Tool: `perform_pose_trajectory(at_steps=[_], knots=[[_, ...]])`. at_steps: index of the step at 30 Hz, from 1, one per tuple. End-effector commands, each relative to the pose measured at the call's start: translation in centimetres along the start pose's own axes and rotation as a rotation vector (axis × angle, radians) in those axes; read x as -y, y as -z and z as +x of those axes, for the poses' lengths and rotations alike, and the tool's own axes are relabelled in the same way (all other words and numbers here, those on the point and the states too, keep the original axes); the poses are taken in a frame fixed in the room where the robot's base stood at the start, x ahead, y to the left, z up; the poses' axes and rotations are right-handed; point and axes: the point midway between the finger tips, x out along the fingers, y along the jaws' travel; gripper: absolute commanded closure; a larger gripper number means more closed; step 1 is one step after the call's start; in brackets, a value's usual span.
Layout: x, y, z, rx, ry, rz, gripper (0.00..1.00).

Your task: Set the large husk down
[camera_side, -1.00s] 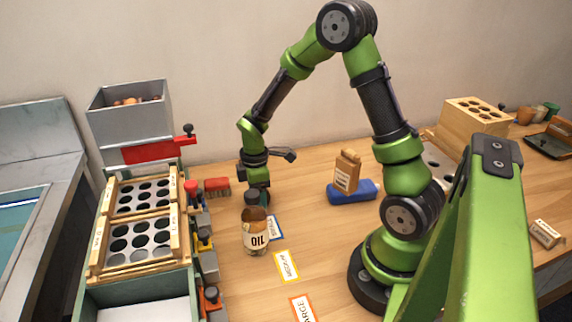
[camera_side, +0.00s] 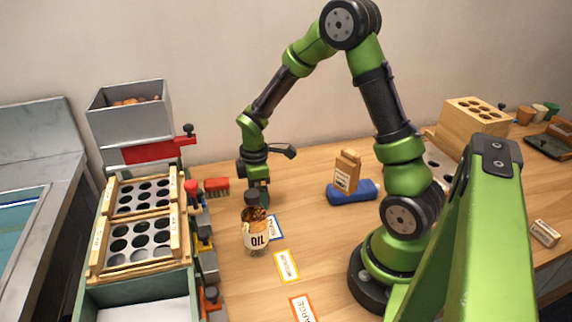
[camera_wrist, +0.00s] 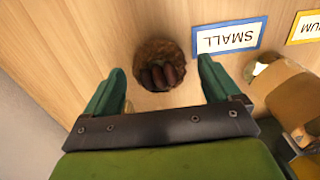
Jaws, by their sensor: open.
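The husk (camera_wrist: 158,52) is a round, brown, bristly shell with several dark chestnuts showing inside. In the wrist view it is on the wooden table beside the blue-edged SMALL card (camera_wrist: 230,37). My gripper (camera_wrist: 160,68) is open, its two green fingers apart on either side of the husk. In the side view my gripper (camera_side: 258,188) points down behind a labelled jar (camera_side: 256,236). There the husk is mostly hidden behind the jar, with only brown speckled texture showing near the jar's shoulder.
The jar stands close to the gripper. The MEDIUM card (camera_side: 287,267) and LARGE card (camera_side: 302,308) lie toward the front. A red brush (camera_side: 216,187) and hole trays (camera_side: 140,240) are at left.

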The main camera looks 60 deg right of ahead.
Motion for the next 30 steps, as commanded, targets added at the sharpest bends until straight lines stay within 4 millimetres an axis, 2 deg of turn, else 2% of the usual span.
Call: perform_pose_trajectory(at_steps=[6,12,20,23,25,30], knots=[[-0.1,0.1,-4.8,-0.004,-0.008,0.000,0.10],[0.0,0.1,-8.7,-0.003,-0.004,0.000,0.10],[0.3,0.1,-11.3,-0.008,-0.011,0.018,0.10],[1.5,0.3,-13.0,-0.042,-0.045,0.095,0.10],[3.1,0.5,-14.8,-0.090,-0.080,0.195,0.10],[8.3,0.3,-19.0,-0.283,-0.134,0.524,0.10]])
